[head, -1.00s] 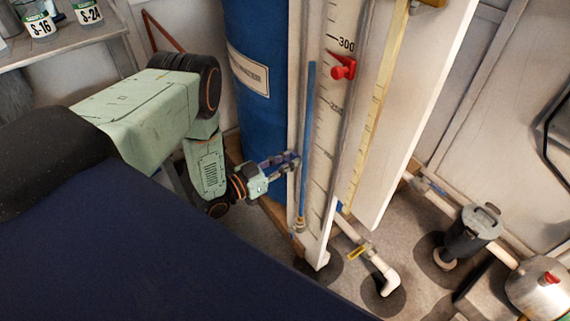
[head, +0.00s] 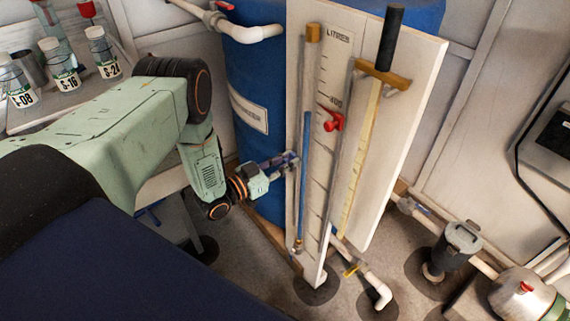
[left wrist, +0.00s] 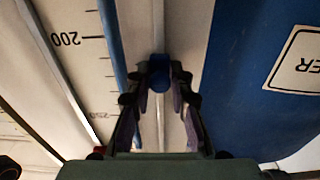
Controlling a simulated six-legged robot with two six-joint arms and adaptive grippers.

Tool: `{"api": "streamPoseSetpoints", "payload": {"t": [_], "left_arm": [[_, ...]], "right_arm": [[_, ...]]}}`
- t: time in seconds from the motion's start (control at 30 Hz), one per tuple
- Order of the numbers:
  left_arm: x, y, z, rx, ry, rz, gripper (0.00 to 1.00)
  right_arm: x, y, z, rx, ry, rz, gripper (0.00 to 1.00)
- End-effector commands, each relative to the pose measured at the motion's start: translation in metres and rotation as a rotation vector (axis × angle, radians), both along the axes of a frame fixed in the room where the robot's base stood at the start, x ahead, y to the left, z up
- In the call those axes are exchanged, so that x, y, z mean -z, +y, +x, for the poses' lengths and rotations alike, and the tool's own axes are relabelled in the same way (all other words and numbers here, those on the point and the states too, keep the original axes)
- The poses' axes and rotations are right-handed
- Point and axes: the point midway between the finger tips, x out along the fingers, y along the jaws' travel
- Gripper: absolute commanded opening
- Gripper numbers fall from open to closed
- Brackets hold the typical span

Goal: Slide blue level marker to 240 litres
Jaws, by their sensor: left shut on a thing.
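The blue level marker (left wrist: 160,72) is a small blue piece between my left fingertips in the left wrist view. In the head view it is mostly hidden by the fingers. My left gripper (head: 287,160) is shut on it at the left edge of the white gauge board (head: 395,120), beside the blue column tube (head: 304,170). The scale strip (head: 333,60) carries litre marks. In the left wrist view 200 (left wrist: 65,40) and a blurred 250 (left wrist: 103,116) show, and the marker sits level between them; its exact reading I cannot tell. My right gripper is out of view.
A red marker (head: 331,121) sits higher on the scale. A yellow strip (head: 360,160) with a dark handle (head: 391,38) is to the right. The blue tank (head: 258,110) stands close behind. Pipes and a grey canister (head: 455,243) are on the floor at right.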

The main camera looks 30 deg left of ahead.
Motion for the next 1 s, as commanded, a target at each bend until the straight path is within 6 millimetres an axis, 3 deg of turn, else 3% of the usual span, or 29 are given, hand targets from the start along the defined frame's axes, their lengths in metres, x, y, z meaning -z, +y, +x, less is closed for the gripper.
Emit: {"api": "streamPoseSetpoints", "payload": {"t": [0.03,0.1,0.4,1.0], "left_arm": [[-0.018,0.0,0.001,0.001,-0.002,0.0,0.0],[-0.029,-0.001,0.001,0.002,-0.003,0.001,0.0],[-0.061,-0.001,-0.001,0.002,-0.003,0.002,0.0],[-0.072,-0.001,-0.002,0.001,-0.004,0.002,0.0]], "right_arm": [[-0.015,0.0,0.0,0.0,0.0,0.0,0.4],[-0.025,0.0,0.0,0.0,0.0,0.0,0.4],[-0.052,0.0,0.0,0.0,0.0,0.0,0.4],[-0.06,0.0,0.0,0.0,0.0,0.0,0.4]]}}
